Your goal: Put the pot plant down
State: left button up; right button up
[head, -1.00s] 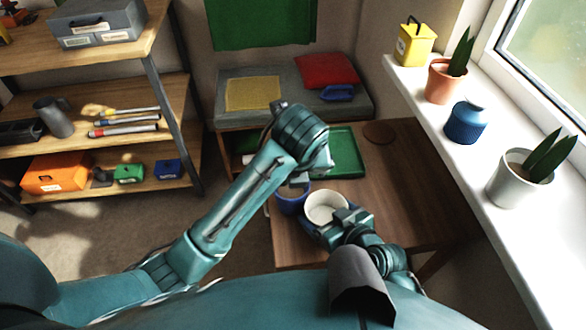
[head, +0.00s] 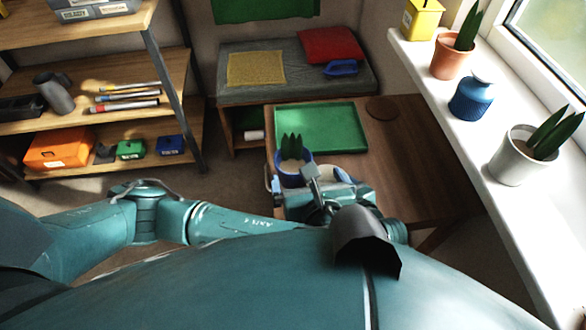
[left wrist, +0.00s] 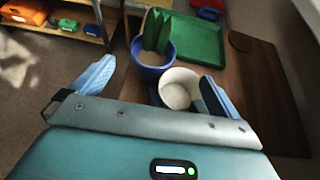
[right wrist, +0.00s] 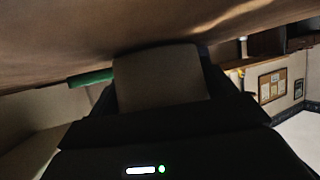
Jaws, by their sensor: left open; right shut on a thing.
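The pot plant, green pointed leaves in a blue pot (head: 293,178), stands upright on the wooden table beside the green tray. In the left wrist view the blue pot (left wrist: 153,74) shows left of centre. My left gripper (left wrist: 160,72) is open, its blue fingers spread apart, and touches no pot that I can see. A white pot (left wrist: 178,92) without leaves is near its right finger; in the head view grippers mostly hide it. The right wrist view is dark.
The green tray (head: 320,130) is empty behind the blue pot. A brown round mat (head: 381,108) lies right of it, with bare table around. The windowsill (head: 450,128) holds two potted plants, a blue vase and a yellow tin. Shelves stand left.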

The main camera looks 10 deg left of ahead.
aim_at(292, 154)
pick_arm(q)
jog(key=shift+t, duration=0.6)
jog(key=x, duration=0.4)
jog(key=f+x, duration=0.1)
jog(key=x, duration=0.3)
jog(key=s+a+x, duration=0.1)
jog(key=x, duration=0.3)
jog(key=shift+s+f, duration=0.1)
jog(key=shift+f, duration=0.3)
jog(key=c, duration=1.4)
pick_arm(e)
jog(key=o, duration=0.9)
jog(key=shift+c, duration=0.2)
pick_arm(q)
jog(key=shift+o, duration=0.2)
notch_tip(292, 154, up, 10)
jog(key=shift+r, duration=0.1)
